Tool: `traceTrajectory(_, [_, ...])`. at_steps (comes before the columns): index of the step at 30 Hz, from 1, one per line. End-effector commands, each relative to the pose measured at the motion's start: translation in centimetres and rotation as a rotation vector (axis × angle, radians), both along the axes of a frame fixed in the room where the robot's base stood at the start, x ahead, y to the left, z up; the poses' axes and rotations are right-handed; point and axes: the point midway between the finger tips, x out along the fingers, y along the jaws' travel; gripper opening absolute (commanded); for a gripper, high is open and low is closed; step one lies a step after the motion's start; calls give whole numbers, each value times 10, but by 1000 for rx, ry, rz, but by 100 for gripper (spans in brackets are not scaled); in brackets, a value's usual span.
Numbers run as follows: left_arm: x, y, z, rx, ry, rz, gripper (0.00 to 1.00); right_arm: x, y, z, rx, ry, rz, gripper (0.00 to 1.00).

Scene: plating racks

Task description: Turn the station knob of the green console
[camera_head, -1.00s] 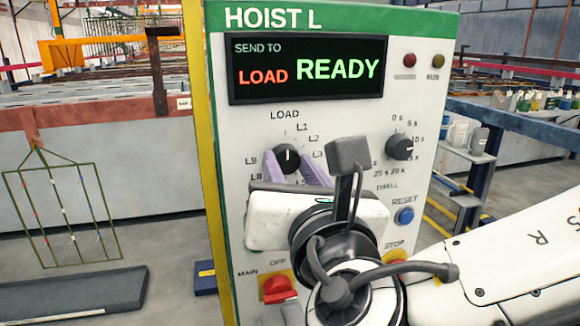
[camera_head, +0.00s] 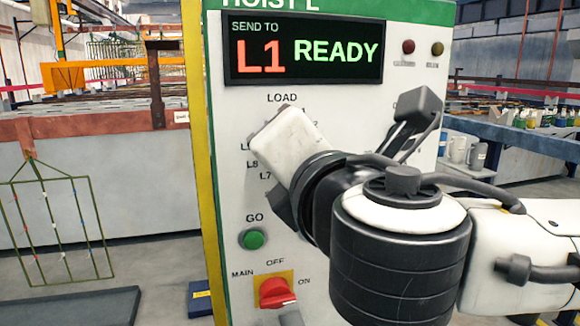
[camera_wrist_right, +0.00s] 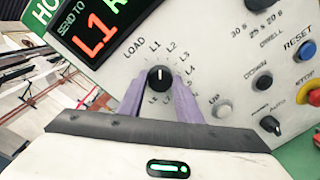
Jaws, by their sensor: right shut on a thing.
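The green-topped console (camera_head: 228,185) has a white panel. Its display (camera_head: 305,49) reads "SEND TO L1 READY" in the head view. The station knob (camera_wrist_right: 160,77) is black, ringed by labels LOAD, L1, L2 and others; in the right wrist view its white mark points towards L1. My right gripper (camera_wrist_right: 160,92) has its purple fingers on both sides of the knob, shut on it. In the head view the gripper body (camera_head: 290,140) and wrist hide the knob and many of its labels. My left gripper is not in view.
Below on the panel are a green GO button (camera_head: 253,239) and a red MAIN switch (camera_head: 274,292). A hanging rack frame (camera_head: 60,225) stands at the left.

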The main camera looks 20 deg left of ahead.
Motion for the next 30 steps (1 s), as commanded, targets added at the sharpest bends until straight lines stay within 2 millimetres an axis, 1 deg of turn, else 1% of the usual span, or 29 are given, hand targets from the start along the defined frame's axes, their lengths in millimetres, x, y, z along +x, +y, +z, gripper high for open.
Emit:
traceTrajectory(1, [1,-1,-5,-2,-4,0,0,1,0,-5,41,33,-2,9])
traceTrajectory(8, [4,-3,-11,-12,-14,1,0,1,0,-4,221,155,-2,9])
traceTrajectory(18, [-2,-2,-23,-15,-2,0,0,1,-1,-3,479,329,-3,9])
traceTrajectory(24, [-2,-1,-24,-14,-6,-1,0,1,-1,-2,601,411,-3,9])
traceTrajectory(30, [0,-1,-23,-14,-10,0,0,1,-1,-2,685,467,-2,9])
